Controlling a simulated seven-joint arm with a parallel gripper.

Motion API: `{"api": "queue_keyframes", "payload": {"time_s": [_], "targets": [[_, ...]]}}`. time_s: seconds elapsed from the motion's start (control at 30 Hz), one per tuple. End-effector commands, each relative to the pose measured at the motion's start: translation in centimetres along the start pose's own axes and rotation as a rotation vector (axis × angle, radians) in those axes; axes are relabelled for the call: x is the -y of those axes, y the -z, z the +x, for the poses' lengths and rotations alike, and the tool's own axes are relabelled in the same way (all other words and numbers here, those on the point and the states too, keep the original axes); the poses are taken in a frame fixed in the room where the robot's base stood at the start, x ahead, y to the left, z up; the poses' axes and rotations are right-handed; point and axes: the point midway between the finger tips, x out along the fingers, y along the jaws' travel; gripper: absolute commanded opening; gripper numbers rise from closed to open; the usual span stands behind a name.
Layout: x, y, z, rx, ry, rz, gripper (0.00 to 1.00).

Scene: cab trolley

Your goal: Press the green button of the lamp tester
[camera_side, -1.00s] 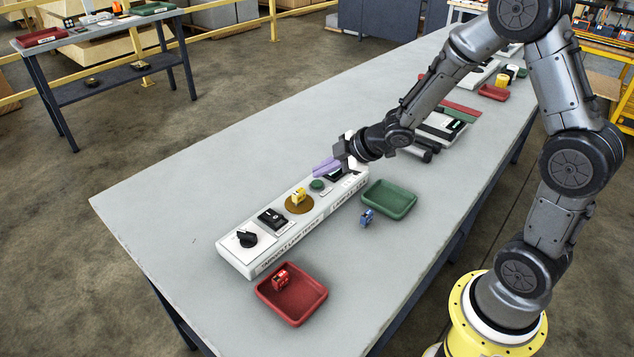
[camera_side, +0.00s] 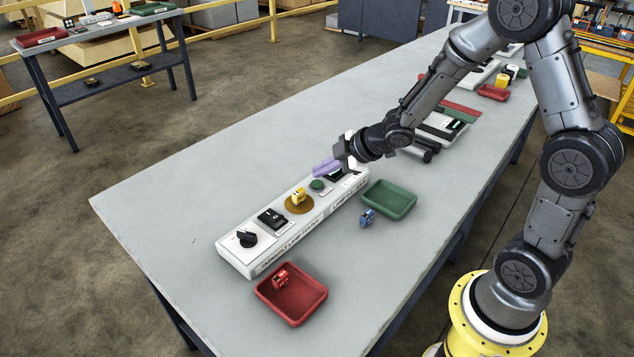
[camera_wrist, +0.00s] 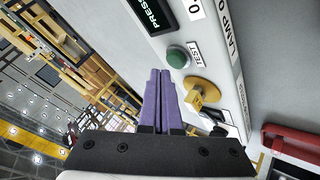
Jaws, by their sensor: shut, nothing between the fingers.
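The lamp tester (camera_side: 265,264) is a long white box on the grey table. Its green button (camera_side: 317,185) is a round cap on the top face, between the yellow block on a brass disc and a dark display. The button also shows in the wrist view (camera_wrist: 177,57), beside the label "TEST". My gripper (camera_side: 326,168) has purple fingers, shut and empty, above the far part of the tester close to the button. In the wrist view the fingertips (camera_wrist: 160,72) appear just beside the button, apart from it in the picture; the exact height gap is hard to tell.
On the tester are a black knob (camera_side: 246,238), a black rocker switch (camera_side: 271,219) and a yellow block (camera_side: 298,195) on a brass disc (camera_side: 299,205). A red tray (camera_side: 315,307) holds a red block (camera_side: 281,280). A green tray (camera_side: 389,205) and blue block (camera_side: 367,217) are nearby.

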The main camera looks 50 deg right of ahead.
Motion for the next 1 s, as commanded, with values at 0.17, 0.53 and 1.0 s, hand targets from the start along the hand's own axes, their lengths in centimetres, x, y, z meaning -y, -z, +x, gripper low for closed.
{"api": "queue_keyframes", "payload": {"time_s": [0.17,0.53,1.0], "targets": [[0.18,-0.17,0.23,0.000,0.001,0.001,0.00],[0.43,-0.42,0.60,0.000,0.000,0.000,0.00],[0.57,-0.57,0.81,0.000,0.000,0.000,0.00]]}}
